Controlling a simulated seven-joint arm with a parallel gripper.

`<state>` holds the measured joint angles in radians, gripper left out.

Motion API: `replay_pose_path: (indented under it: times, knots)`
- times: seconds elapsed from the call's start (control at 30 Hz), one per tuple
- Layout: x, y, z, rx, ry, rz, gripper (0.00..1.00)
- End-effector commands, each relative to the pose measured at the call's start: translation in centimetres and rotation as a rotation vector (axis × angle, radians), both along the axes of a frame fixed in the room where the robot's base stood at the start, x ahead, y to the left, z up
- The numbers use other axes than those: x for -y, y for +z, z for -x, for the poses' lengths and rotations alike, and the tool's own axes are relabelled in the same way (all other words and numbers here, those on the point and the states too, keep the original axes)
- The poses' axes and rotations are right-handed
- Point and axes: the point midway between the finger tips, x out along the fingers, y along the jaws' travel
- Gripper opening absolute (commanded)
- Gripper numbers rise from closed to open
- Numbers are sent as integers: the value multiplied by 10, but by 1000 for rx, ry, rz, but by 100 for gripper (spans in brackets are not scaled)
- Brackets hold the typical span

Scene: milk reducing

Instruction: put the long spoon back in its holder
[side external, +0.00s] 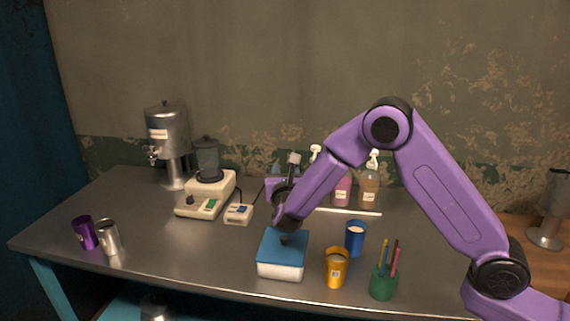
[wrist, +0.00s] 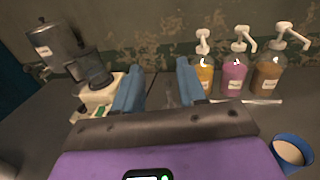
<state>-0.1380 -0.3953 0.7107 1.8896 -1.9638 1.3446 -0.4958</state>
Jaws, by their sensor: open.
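A green cup (side external: 383,287) holding several coloured sticks stands at the front right in the side view; I cannot tell whether it is the spoon's holder. A long pale thin strip (side external: 348,211) lies in front of the pump bottles, also in the wrist view (wrist: 252,101); I cannot tell whether it is the long spoon. No spoon shows clearly. My gripper (side external: 285,172) is open above the middle of the table, its blue fingers (wrist: 160,66) spread and pointing toward the back wall. Nothing is clearly held between them.
A blue-lidded white box (side external: 282,268) sits below my arm. A yellow cup (side external: 336,268) and blue cup (side external: 355,240) stand right of it. A blender (side external: 208,172) and metal dispenser (side external: 168,142) stand back left. Purple (side external: 84,234) and silver cups (side external: 108,240) stand front left. Middle-left table is clear.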

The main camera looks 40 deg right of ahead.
Motion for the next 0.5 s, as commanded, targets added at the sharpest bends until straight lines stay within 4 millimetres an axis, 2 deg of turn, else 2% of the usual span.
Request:
replay_pose_path:
  times: [0.2, 0.5]
  knots:
    - [-10, 0, 15, -1, 0, 1, 41]
    - [-8, 2, 21, -1, -12, -21, 41]
